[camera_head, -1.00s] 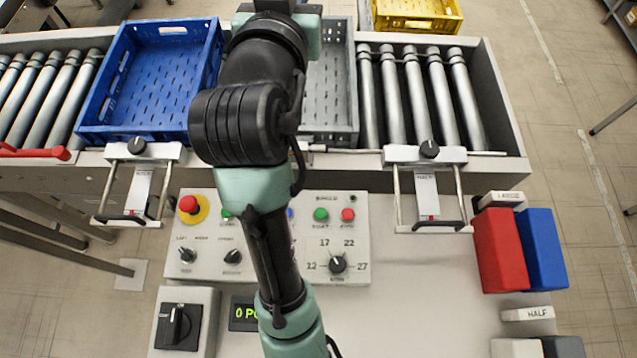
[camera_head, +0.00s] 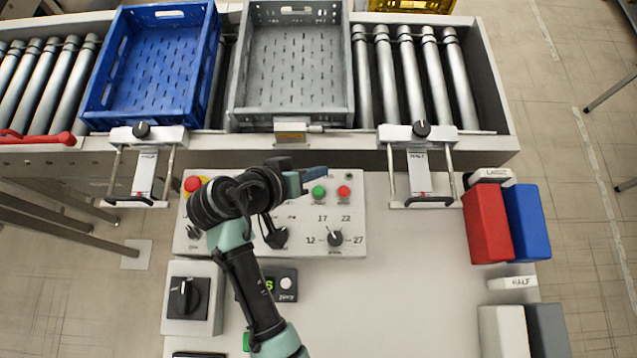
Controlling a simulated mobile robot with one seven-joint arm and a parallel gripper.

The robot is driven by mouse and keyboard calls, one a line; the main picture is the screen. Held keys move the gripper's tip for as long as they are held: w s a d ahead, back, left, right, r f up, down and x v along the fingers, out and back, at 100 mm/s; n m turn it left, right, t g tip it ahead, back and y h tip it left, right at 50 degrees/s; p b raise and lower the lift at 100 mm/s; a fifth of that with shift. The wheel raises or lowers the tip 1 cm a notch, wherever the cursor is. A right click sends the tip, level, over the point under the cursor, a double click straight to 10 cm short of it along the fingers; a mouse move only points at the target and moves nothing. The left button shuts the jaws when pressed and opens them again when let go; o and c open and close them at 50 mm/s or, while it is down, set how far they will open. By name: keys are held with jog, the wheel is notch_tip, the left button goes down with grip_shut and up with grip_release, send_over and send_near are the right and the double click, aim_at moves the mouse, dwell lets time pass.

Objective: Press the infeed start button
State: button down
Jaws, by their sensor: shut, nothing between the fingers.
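The control panel (camera_head: 345,245) is a pale box in front of the conveyor. A green button (camera_head: 319,192) and a red button (camera_head: 344,191) show on its right part. The red mushroom button (camera_head: 193,184) on a yellow base shows at the left, partly covered by my arm. The panel's middle, where other buttons sit, is mostly hidden by my arm. I cannot read which button is labelled infeed start. My gripper (camera_head: 318,173) is shut and empty, over the panel's upper edge just above the green button in the picture. I cannot tell its height above the panel.
A blue crate (camera_head: 97,104) and a grey crate (camera_head: 345,110) stand on the roller conveyor behind the panel. Two handled brackets (camera_head: 147,160) (camera_head: 420,160) hang from its front rail. A black rotary switch box (camera_head: 190,298) stands at left. Red and blue blocks stand at right.

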aim_at(315, 195)
notch_tip(315, 195, down, 9)
jog(key=b, duration=0.7)
jog(key=shift+r+b, duration=0.1)
jog(key=shift+b, duration=0.25)
dwell(1.7)
jog(key=shift+f, duration=0.4)
